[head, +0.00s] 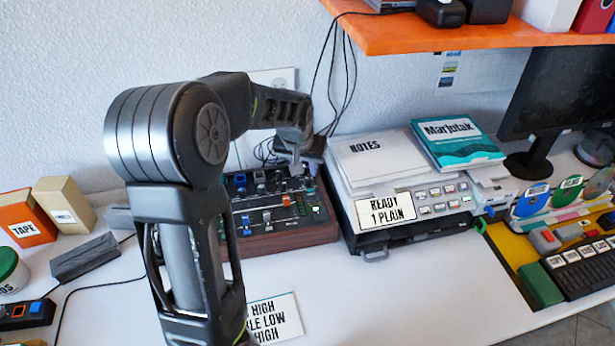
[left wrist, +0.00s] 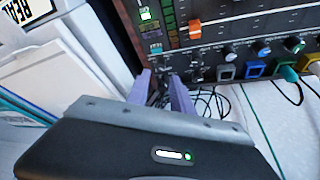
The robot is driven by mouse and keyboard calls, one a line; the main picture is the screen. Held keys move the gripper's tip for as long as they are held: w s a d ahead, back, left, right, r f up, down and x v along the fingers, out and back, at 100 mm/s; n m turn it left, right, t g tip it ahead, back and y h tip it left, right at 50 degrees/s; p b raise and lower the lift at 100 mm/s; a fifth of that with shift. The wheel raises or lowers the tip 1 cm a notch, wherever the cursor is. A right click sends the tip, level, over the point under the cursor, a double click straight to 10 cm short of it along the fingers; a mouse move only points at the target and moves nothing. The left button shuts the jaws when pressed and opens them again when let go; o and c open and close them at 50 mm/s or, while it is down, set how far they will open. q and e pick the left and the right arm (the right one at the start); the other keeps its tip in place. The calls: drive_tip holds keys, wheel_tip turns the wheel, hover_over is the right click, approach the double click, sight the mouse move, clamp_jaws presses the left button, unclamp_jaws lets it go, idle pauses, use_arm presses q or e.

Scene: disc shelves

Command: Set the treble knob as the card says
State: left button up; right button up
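The mixer (head: 272,240), a dark panel with a red-brown front, stands on the desk; it also shows, seen from behind, in the left wrist view (left wrist: 215,15). The white card (head: 277,318) is partly hidden by my arm; "HIGH" and "LOW" show.
A printer (head: 375,240) with a notes stack and a teal book stands close right of the mixer. An orange shelf (head: 430,38) hangs above. Cables (left wrist: 285,90) run from colored plugs behind the mixer. Boxes (head: 28,222) stand at left.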

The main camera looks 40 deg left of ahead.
sight(308, 179)
use_arm(q)
drive_tip(key=x, duration=0.6)
drive_tip(key=shift+w+a+f, duration=0.1)
drive_tip(key=shift+f, duration=0.15)
clamp_jaws()
